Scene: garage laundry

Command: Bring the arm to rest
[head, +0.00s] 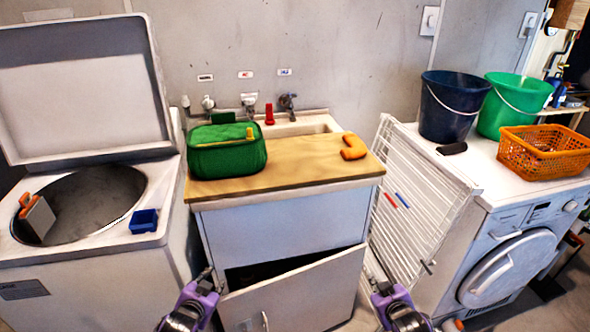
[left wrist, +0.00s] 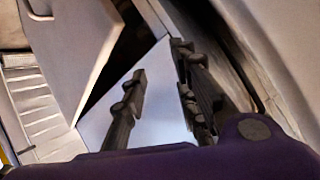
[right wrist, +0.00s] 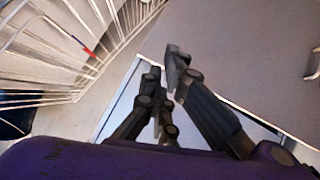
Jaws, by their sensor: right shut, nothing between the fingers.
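My left gripper (head: 212,277) is low in the head view, in front of the sink cabinet's left side. In the left wrist view its two fingers (left wrist: 158,62) stand apart with nothing between them. My right gripper (head: 376,282) is low in front of the gap between the cabinet and the washing machine, near the foot of the white drying rack (head: 415,195). In the right wrist view its fingers (right wrist: 163,68) are shut and hold nothing. Both purple wrists are at the bottom edge of the head view.
The cabinet door (head: 295,290) hangs partly open between my grippers. A green basket (head: 228,160) and an orange pipe elbow (head: 353,148) sit on the wooden counter (head: 285,172). An open top-loader (head: 95,275) stands left; a front-loader (head: 510,250) stands right, with buckets and an orange basket on top.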

